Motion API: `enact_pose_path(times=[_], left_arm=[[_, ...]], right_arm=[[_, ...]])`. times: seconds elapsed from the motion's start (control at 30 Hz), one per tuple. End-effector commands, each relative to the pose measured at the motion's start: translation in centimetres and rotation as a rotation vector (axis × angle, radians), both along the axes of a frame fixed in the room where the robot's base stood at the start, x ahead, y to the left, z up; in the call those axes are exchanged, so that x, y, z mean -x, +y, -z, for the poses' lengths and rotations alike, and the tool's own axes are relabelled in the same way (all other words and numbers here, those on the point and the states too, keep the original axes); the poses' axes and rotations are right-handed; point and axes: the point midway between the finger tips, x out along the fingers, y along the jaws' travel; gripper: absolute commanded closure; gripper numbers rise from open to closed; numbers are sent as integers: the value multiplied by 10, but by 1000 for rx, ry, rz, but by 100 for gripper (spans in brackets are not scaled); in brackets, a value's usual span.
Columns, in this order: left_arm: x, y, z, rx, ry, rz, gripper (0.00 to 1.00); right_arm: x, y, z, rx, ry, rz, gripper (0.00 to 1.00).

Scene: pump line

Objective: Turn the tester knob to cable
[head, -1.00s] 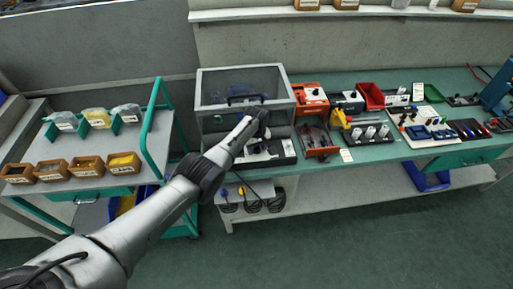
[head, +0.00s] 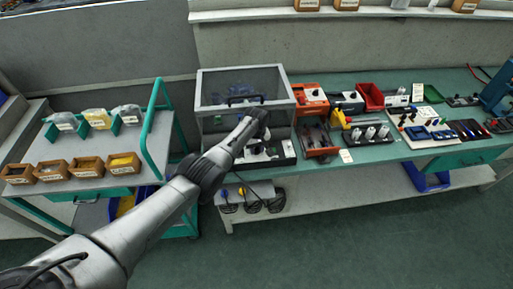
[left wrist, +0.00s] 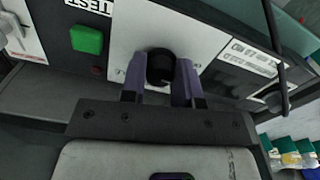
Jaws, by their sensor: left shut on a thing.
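The tester front fills the left wrist view. It has a white panel (left wrist: 205,45), a green button (left wrist: 87,39) beside a label reading "TEST", and a black round knob (left wrist: 160,68). My left gripper (left wrist: 160,78) has its two purple fingers on either side of the knob, shut on it. The knob's pointer and its setting cannot be read. In the head view my left gripper (head: 262,122) is at the front of the station with the clear-lidded hood (head: 245,73), and the arm hides much of that front. My right gripper is not in view.
An orange unit (head: 311,101), a red bin (head: 371,96) and several tools stand on the bench to the right. A cart (head: 150,150) with labelled bins stands at the left. Black items (head: 252,204) sit on the shelf below. The floor in front is clear.

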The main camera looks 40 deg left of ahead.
Motion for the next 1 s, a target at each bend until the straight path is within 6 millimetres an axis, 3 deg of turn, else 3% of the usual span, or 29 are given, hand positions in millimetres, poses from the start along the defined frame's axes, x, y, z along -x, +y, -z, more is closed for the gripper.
enact_pose_path(times=[1.0], left_arm=[[0, 1, 0, 0, -2, 936, 95]], right_arm=[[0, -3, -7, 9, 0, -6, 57]])
